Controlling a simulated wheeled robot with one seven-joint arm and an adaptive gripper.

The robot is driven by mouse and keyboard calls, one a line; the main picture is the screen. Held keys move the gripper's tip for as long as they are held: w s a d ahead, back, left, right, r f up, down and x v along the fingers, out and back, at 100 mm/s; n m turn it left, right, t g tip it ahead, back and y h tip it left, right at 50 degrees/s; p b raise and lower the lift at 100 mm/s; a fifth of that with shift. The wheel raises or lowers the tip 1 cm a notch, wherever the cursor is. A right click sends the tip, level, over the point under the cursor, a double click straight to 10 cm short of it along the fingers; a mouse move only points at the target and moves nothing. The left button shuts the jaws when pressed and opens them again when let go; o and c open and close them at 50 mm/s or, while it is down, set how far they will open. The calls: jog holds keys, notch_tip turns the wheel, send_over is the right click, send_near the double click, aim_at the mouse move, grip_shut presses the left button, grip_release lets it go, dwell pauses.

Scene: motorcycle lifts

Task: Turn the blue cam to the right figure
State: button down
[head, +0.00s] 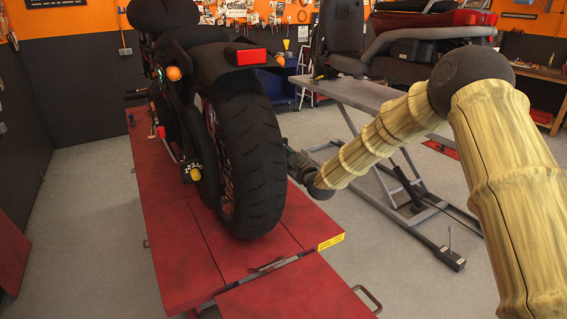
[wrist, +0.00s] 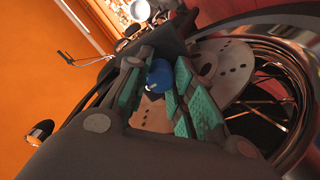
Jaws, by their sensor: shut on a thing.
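The blue cam (wrist: 159,73) shows in the wrist view as a small rounded blue piece with a pale mark on it. My gripper (wrist: 160,84) has its teal-padded fingers on both sides of the cam and is shut on it. A tan plate (wrist: 151,115) with a few dark marks lies just below the cam; I cannot read any figures there. In the head view my gripper (head: 298,165) reaches in at the right side of the motorcycle's rear tyre (head: 246,150), and the cam is hidden.
The motorcycle stands on a red lift (head: 180,240). In the wrist view a silver disc (wrist: 232,68) and the spoked wheel rim (wrist: 285,75) are close to the fingers. A grey lift (head: 350,95) stands to the right. Grey floor is clear at the left.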

jog(key=shift+n+b, duration=0.4)
jog(key=shift+n, duration=0.1)
jog(key=c, duration=1.2)
grip_release()
jog(key=v, duration=1.2)
